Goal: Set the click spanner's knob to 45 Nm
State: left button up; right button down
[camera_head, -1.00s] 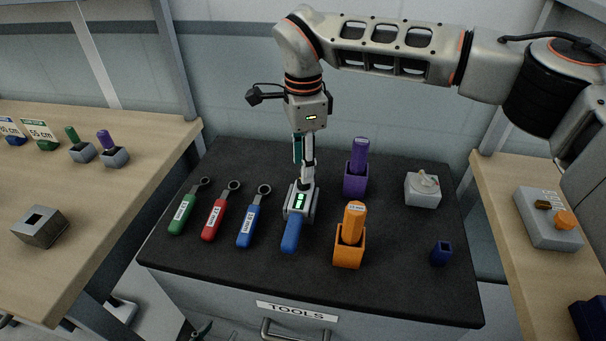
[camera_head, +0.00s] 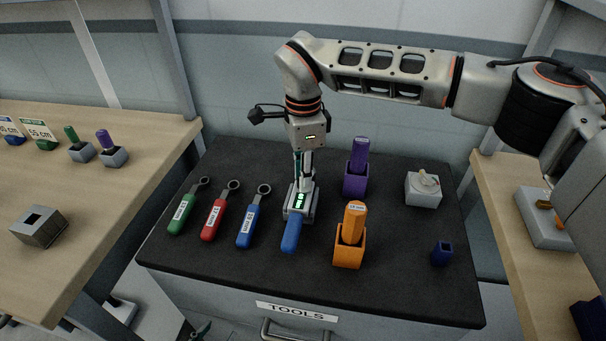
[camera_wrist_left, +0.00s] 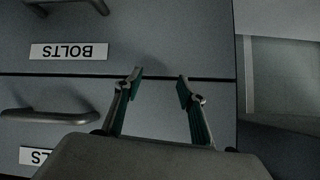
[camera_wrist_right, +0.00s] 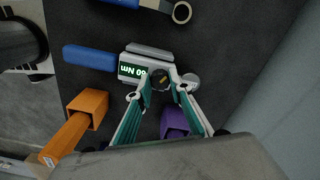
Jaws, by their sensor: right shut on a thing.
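The click spanner (camera_head: 292,232) lies on the black tool top, its blue handle toward the front. Its lit green display (camera_wrist_right: 132,71) appears to read 60 Nm in the right wrist view. The dark round knob (camera_wrist_right: 160,80) with a small yellow mark sits beside the display. My right gripper (camera_wrist_right: 164,84) points down from above, with its fingertips on either side of the knob, shut on it. In the head view this gripper (camera_head: 304,182) hides the knob. My left gripper (camera_wrist_left: 158,85) is open and empty in front of the grey drawer fronts, low at the left (camera_head: 200,329).
Green (camera_head: 183,212), red (camera_head: 213,219) and blue (camera_head: 248,230) spanners lie left of the click spanner. Orange (camera_head: 348,252) and purple (camera_head: 355,184) holders with tools stand close on its right. A grey box (camera_head: 423,193) and small blue holder (camera_head: 441,254) are farther right.

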jog(key=shift+r+m, duration=0.1)
jog(key=shift+m, duration=0.3)
jog(key=shift+m+p, duration=0.5)
jog(key=shift+p, duration=0.15)
jog(key=m+p, duration=0.1)
jog(key=m, duration=0.1)
jog(key=shift+r+m, duration=0.1)
jog(key=shift+m, duration=0.3)
jog(key=shift+m+p, duration=0.45)
jog(key=shift+m, duration=0.45)
jog(key=m+p, duration=0.1)
jog(key=m, duration=0.4)
jog(key=shift+f, duration=0.2)
jog(key=shift+m, duration=0.3)
